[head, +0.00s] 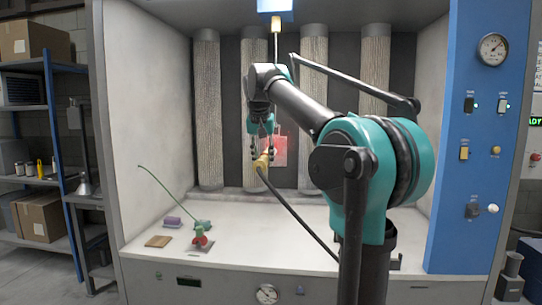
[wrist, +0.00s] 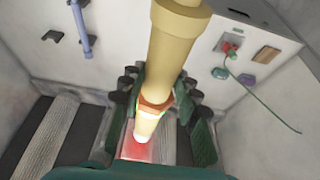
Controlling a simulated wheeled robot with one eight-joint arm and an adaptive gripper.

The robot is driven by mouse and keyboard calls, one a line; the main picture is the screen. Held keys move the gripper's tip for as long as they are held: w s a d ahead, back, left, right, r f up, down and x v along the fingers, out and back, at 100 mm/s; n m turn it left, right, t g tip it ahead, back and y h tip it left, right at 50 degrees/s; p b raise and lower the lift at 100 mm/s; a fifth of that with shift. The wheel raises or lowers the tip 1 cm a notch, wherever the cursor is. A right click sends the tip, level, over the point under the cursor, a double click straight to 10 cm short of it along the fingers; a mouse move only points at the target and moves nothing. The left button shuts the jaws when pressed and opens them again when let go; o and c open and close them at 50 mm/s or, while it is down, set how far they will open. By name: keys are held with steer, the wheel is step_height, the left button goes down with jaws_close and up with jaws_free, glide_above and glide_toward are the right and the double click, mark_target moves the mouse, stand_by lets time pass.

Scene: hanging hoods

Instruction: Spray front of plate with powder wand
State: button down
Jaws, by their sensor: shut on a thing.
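The plate (head: 280,153) is a pale panel with a reddish patch, hanging in the booth in front of the dark back wall. My gripper (head: 265,148) is in front of it and is shut on the yellow powder wand (head: 262,163). In the wrist view the wand (wrist: 178,45) runs down between my gripper's fingers (wrist: 160,110). Its orange collar and pale, bright tip point toward the red-lit plate (wrist: 136,150). My gripper and the wand cover part of the plate. I cannot tell the gap between tip and plate.
A dark hose (head: 297,212) trails from the wand. On the booth floor at left are a red-and-green item (head: 200,240), a purple block (head: 173,222) and a brown block (head: 158,241). Tall pleated filters (head: 208,110) line the back. The booth floor's middle is clear.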

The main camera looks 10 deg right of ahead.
steer(key=shift+r, duration=1.3)
steer(key=shift+f, duration=3)
steer(key=shift+r, duration=3)
steer(key=s+a, duration=0.3)
steer(key=s, duration=0.6)
steer(key=shift+s, duration=0.3)
steer(key=shift+a, duration=0.1)
